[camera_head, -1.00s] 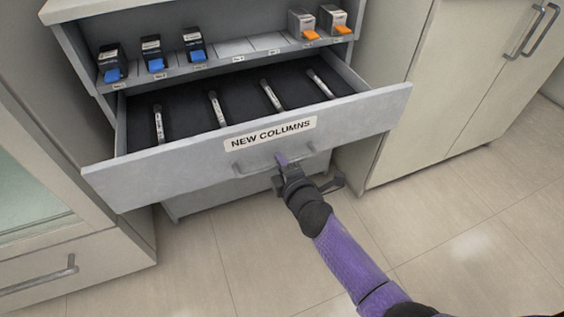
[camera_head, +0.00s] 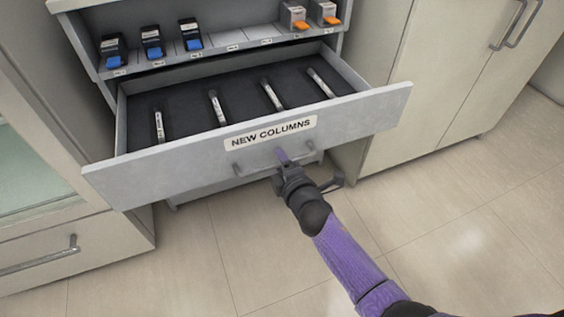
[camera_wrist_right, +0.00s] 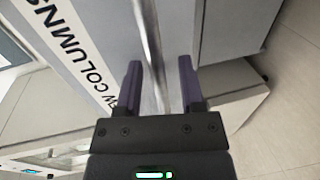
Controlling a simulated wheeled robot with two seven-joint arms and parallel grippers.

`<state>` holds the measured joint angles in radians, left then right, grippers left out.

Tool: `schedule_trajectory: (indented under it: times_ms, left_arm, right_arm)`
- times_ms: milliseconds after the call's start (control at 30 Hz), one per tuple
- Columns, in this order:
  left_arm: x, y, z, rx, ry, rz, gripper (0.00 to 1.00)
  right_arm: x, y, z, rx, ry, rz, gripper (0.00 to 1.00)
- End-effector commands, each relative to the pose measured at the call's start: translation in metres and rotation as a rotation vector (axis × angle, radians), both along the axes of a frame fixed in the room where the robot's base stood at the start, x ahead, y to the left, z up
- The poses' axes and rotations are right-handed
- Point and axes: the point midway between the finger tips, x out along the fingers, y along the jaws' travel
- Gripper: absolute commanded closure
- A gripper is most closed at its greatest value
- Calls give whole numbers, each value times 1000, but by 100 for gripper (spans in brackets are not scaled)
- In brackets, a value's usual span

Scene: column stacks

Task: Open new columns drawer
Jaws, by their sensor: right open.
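The grey drawer labelled NEW COLUMNS (camera_head: 350,118) stands pulled out from its cabinet, its dark inside showing. Several slim columns (camera_head: 272,96) lie in it. Its bar handle (camera_head: 303,147) is on the front, below the label. My right gripper (camera_head: 281,158) is at the handle's middle. In the right wrist view, its two purple fingers (camera_wrist_right: 160,82) stand apart, one on each side of the handle bar (camera_wrist_right: 151,40), with gaps showing beside the bar. My left gripper is not in view.
A shelf (camera_head: 222,48) above the drawer holds blue-tabbed units (camera_head: 152,44) on the left and orange-tabbed units (camera_head: 295,17) on the right. Closed cabinets stand at both sides. The tiled floor (camera_head: 460,230) in front is clear.

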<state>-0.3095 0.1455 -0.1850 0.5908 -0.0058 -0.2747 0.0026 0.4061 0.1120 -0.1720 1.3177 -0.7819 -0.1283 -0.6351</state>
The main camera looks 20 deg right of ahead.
Motion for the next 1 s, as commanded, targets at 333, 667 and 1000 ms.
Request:
schedule_trajectory:
  times_ms: [333,667,1000]
  left_arm:
    - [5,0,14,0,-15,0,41]
    - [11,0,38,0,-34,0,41]
    - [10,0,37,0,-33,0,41]
  right_arm:
    - [-23,0,11,2,-2,1,51]
    - [-91,-3,22,2,-1,1,51]
    - [-97,-3,20,0,0,0,51]
